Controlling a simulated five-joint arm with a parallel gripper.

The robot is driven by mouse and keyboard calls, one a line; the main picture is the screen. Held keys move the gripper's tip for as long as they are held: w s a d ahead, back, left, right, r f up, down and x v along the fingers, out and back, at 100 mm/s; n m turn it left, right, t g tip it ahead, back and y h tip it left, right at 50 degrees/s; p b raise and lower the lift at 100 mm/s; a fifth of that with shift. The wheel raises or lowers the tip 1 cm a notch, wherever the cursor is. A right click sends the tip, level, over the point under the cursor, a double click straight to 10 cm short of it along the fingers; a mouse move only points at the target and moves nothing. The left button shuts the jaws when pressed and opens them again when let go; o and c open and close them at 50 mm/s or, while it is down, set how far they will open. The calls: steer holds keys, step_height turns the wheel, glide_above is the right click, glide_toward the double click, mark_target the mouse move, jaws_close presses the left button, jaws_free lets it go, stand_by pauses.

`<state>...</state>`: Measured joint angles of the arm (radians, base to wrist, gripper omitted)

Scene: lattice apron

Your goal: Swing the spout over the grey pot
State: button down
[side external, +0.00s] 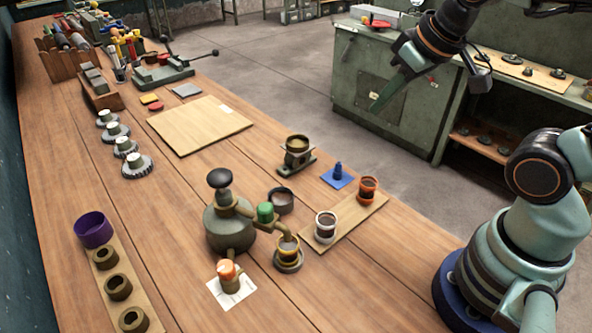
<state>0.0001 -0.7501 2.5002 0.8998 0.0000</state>
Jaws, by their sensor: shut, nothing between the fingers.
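A dull green-grey round vessel (228,225) with a black knob on top stands on the bench. A pipe-like spout (265,225) runs from it to the right, and its end is at a yellow-banded pot (288,250). A green piece (265,212) sits beside the spout. The grey pot (283,201) stands just behind the green piece, up and left of the spout's end, partly hidden. My gripper (379,104) is shut and empty, raised high at the upper right, well apart from the spout and pots.
A white pot (326,228) and a red pot (368,190) stand on a wooden strip to the right. An orange-topped piece (228,273) is on white paper in front. A small stand (297,155) is behind.

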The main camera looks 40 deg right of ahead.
steer(key=c, duration=1.1)
jaws_free()
steer(key=o, duration=0.5)
steer(key=shift+w+a+r, duration=0.1)
steer(key=shift+w+a, duration=0.1)
steer(key=shift+a, duration=0.15)
steer(key=shift+o, duration=0.4)
steer(key=w+a+m+g, duration=0.2)
steer(key=w+a+g, duration=0.1)
steer(key=a, duration=0.7)
steer(key=shift+w+a+r+y, duration=0.2)
steer(key=shift+w+r+y, duration=0.2)
steer(key=shift+w, duration=0.2)
steer(key=m+g, duration=0.3)
glide_toward(265, 207)
steer(key=shift+n+h, duration=0.3)
steer(key=shift+h, duration=0.1)
steer(key=f, duration=0.9)
steer(key=shift+s+a, duration=0.1)
steer(key=shift+a, duration=0.25)
jaws_close()
